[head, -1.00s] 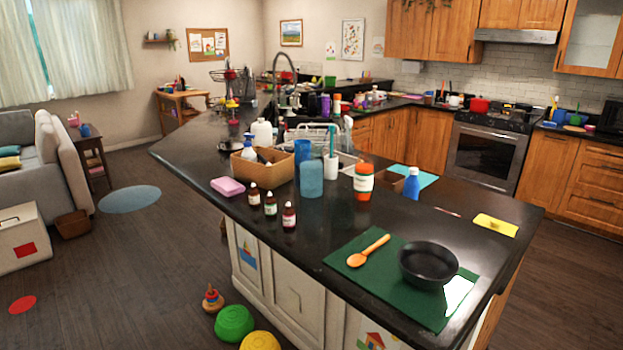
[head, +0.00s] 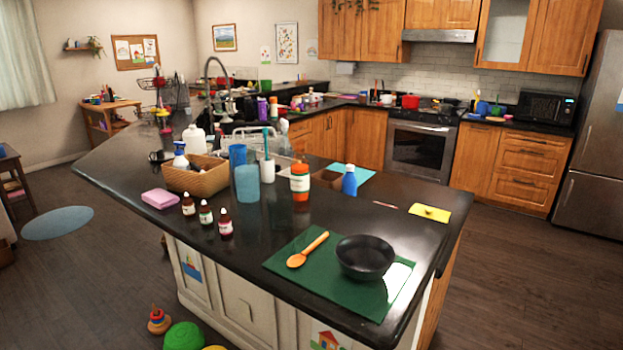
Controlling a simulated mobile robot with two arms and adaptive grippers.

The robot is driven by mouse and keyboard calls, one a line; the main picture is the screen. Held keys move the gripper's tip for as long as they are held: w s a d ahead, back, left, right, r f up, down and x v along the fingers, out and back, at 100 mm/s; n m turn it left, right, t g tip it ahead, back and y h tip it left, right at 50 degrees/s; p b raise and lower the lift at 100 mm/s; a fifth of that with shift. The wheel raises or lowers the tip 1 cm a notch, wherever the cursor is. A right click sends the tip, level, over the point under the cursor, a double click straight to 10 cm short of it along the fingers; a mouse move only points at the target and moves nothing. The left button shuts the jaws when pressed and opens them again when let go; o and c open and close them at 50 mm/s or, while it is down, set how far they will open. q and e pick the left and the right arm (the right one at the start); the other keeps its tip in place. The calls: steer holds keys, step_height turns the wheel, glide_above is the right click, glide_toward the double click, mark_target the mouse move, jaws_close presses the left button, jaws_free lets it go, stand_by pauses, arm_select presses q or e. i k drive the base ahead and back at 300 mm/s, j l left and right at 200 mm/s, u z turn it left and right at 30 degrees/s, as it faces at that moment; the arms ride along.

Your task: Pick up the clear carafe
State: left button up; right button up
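I cannot make out a clear carafe for certain. A small pale, translucent shape (head: 284,128) stands behind the toothbrush cup near the sink, partly hidden and too small to identify. The sink area (head: 245,138) holds a wire dish rack, and a tall curved faucet (head: 219,72) rises behind it. Neither of my grippers is in view.
The dark island counter (head: 120,180) holds a wicker basket (head: 205,181), a blue tumbler (head: 247,184), several small brown bottles (head: 225,222), an orange-and-white bottle (head: 300,182), and a black bowl (head: 366,258) on a green mat (head: 320,285). Floor (head: 520,270) at right is clear.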

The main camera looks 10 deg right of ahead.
mark_target(247, 169)
steer(key=i+j+z, duration=0.1)
steer(key=j+z, duration=0.3)
steer(key=i+j+z, duration=0.1)
steer(key=j+z, duration=0.65)
steer(key=k+j+z, duration=0.1)
steer(key=j+z, duration=0.25)
steer(key=j, duration=0.2)
